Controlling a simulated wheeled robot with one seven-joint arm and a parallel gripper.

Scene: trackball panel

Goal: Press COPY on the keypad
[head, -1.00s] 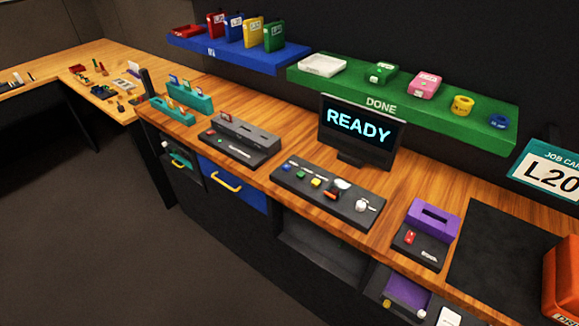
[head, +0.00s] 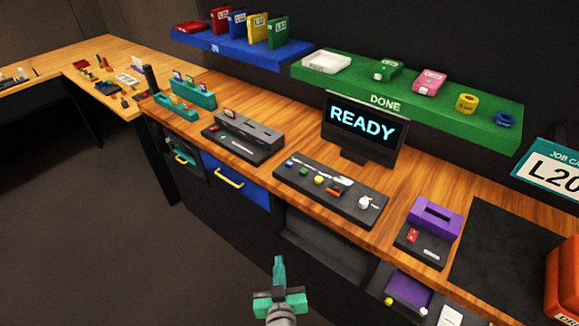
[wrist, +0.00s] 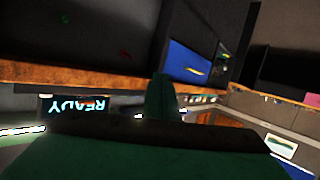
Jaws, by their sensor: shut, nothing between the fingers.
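The keypad (head: 330,187) is a dark sloped panel on the wooden counter in front of the screen. It carries a blue button (head: 288,162), a green button (head: 304,171), a yellow button (head: 319,180), an orange one (head: 335,190) and a white ball (head: 364,202). Its small labels are too blurred to read, so I cannot tell which button is COPY. My gripper (head: 279,262) is teal, shut and empty. It is low in front of the counter, apart from the keypad. Its shut fingers also show in the wrist view (wrist: 163,92).
The screen (head: 362,125) reading READY stands behind the keypad. A grey device (head: 243,137) is to its left and a purple holder (head: 433,218) to its right. The green DONE shelf (head: 400,98) overhangs behind. A blue drawer (head: 236,183) is below the counter; open floor lies left.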

